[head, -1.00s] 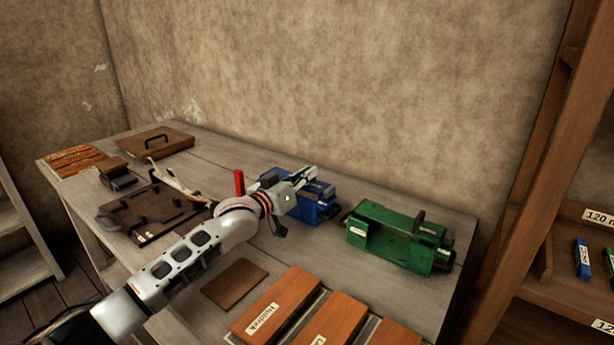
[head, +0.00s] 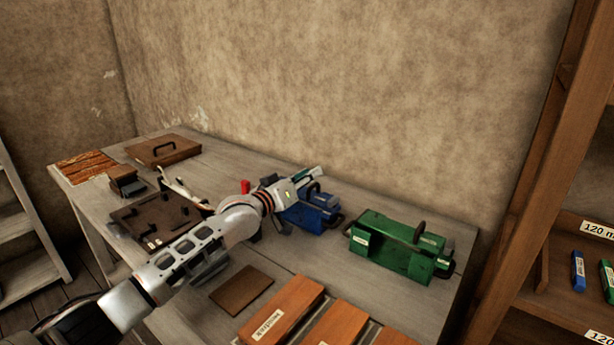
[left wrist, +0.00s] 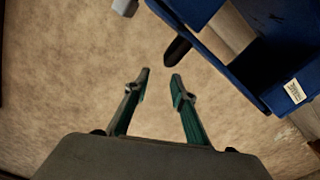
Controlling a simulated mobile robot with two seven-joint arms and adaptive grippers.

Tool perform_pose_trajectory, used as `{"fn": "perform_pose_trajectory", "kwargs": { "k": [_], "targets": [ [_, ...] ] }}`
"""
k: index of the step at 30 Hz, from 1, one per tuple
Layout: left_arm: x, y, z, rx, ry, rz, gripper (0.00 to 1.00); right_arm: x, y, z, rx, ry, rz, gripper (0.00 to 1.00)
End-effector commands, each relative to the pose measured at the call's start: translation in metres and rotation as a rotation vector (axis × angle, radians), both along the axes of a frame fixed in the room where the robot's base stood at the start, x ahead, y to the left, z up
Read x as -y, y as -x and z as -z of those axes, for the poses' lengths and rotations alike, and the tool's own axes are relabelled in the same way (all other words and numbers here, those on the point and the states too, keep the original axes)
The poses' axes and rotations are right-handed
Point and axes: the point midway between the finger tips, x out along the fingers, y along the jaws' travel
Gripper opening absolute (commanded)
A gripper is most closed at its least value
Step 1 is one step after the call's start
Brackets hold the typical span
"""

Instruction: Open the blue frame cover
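The blue frame (head: 312,216) stands on the table, left of a green frame, partly hidden behind my left gripper. My left gripper (head: 312,177) is above and behind it in the head view. In the left wrist view the gripper's two fingers (left wrist: 160,84) are apart with nothing between them. The blue frame (left wrist: 265,95) fills the upper right there, with a dark rounded handle (left wrist: 178,49) just beyond the fingertips, not touching them. Whether its cover is open or shut I cannot tell. My right gripper is not in view.
The green frame (head: 385,246) stands close on the right. Orange-brown labelled blocks (head: 282,308) and a brown plate (head: 241,290) lie in front. A dark brown board (head: 150,222) and a lidded brown box (head: 163,150) are at the left. The wall is close behind.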

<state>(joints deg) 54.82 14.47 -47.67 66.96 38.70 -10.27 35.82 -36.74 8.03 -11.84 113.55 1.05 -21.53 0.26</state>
Motion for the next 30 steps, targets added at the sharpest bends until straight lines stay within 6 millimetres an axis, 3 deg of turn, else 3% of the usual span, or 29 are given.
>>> {"fn": "perform_pose_trajectory", "kwargs": {
  "k": [8,21,30],
  "targets": [
    [-0.009,0.014,0.001,0.000,0.001,0.001,0.25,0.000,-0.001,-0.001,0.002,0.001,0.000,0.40],
    [-0.051,0.076,0.001,0.000,0.000,0.000,0.25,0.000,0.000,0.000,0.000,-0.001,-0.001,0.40],
    [-0.065,0.099,0.000,-0.001,0.000,0.000,0.25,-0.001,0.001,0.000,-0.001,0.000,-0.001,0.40]
  ]
}}
